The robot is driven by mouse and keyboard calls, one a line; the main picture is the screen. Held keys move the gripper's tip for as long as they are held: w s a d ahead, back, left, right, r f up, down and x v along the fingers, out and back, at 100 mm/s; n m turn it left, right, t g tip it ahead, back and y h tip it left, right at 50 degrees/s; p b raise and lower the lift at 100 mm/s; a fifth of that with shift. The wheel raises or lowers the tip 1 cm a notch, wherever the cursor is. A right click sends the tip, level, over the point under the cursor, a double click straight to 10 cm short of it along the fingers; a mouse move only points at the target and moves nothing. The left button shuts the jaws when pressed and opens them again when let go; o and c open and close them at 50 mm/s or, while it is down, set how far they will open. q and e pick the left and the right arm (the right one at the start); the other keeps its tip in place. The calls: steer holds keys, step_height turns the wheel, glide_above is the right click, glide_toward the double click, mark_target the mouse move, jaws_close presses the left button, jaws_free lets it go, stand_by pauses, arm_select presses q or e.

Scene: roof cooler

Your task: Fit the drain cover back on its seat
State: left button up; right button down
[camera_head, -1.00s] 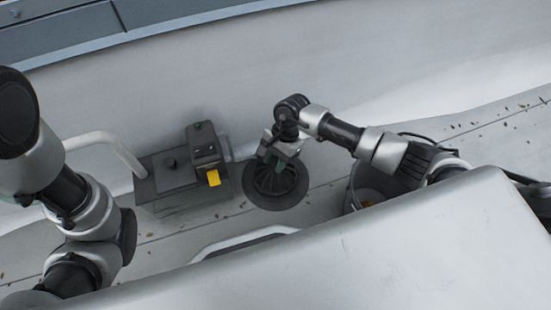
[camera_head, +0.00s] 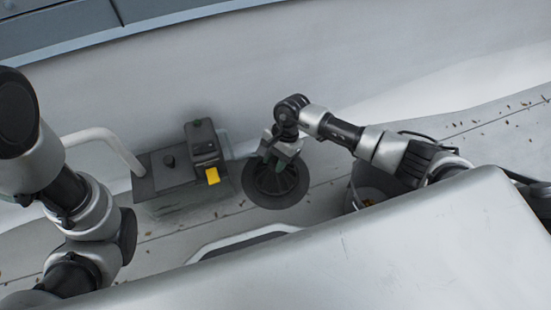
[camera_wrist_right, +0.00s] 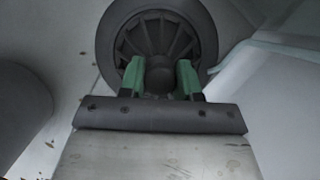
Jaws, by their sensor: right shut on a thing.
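The drain cover (camera_head: 277,184) is a dark ribbed dome. It sits over a dark round ring, the seat (camera_head: 262,202), on the pale roof. My right gripper (camera_head: 276,160) reaches down on it from above. In the right wrist view the green fingertips (camera_wrist_right: 161,78) are shut on the middle knob of the drain cover (camera_wrist_right: 158,38), with the ring (camera_wrist_right: 107,45) around it. Whether the cover is fully down in the seat cannot be told. My left arm is at the left; its gripper is not in view.
A grey box (camera_head: 165,185) with a dark device and yellow tab (camera_head: 212,175) stands left of the drain. A bucket (camera_head: 370,190) is partly hidden under my right arm. A pale wall rises behind. Debris bits lie on the roof.

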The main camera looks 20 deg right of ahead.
steer(key=shift+f, duration=0.25)
steer(key=shift+c, duration=1.1)
jaws_free()
steer(key=shift+r, duration=0.1)
steer(key=shift+r+p, duration=2.15)
steer(key=shift+r, duration=0.85)
steer(key=shift+s+f, duration=0.1)
